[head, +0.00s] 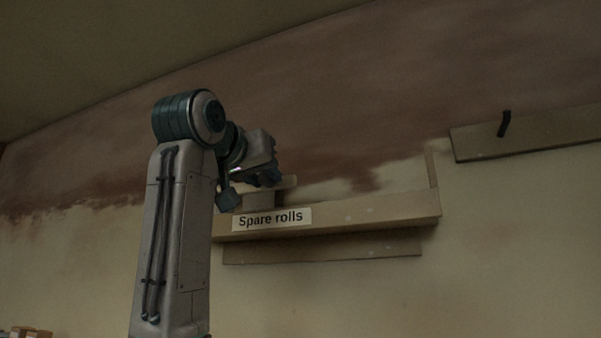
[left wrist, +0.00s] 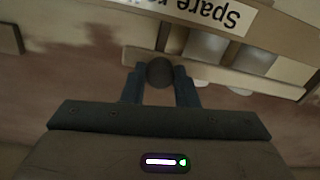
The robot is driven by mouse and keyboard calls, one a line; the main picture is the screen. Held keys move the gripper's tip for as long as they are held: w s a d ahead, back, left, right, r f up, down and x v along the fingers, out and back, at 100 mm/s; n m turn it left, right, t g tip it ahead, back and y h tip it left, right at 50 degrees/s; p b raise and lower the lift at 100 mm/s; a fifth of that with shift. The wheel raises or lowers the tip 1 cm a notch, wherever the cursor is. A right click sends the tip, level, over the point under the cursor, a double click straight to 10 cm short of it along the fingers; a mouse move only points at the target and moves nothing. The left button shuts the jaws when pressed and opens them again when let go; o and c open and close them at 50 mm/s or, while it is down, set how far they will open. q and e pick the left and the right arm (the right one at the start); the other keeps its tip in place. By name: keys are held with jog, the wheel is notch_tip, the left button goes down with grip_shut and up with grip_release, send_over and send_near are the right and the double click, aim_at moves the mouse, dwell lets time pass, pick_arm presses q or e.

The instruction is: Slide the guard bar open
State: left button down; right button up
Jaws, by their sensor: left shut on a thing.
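The shelf labelled "Spare rolls" (head: 375,212) is on the wall at centre right in the head view. My left gripper (head: 266,178) is at the shelf's left part. In the left wrist view its two fingers stand either side of a dark round knob (left wrist: 159,74) at the bar and are shut on it. Grey shapes, perhaps rolls (left wrist: 205,46), show behind the bar. My right gripper is out of view.
A board with a dark hook (head: 504,124) is on the wall at upper right. Another board (head: 325,247) lies below the shelf. Small boxes (head: 25,333) show at the lower left corner.

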pick_arm(q)
jog(key=a, duration=0.2)
jog(key=w+a, duration=0.1)
jog(key=a, duration=0.1)
jog(key=shift+w+r, duration=0.1)
jog(key=shift+r, duration=0.05)
jog(key=c, duration=1.5)
grip_release()
jog(key=o, duration=0.4)
jog(key=shift+a, duration=0.15)
jog(key=shift+s+a+f+b, duration=0.1)
jog(key=shift+s+f+b, duration=0.1)
jog(key=shift+s+b, duration=0.25)
jog(key=b, duration=0.3)
send_near(253, 187)
jog(key=v, duration=0.5)
jog(key=shift+s+a+r, duration=0.1)
jog(key=shift+a+r, duration=0.1)
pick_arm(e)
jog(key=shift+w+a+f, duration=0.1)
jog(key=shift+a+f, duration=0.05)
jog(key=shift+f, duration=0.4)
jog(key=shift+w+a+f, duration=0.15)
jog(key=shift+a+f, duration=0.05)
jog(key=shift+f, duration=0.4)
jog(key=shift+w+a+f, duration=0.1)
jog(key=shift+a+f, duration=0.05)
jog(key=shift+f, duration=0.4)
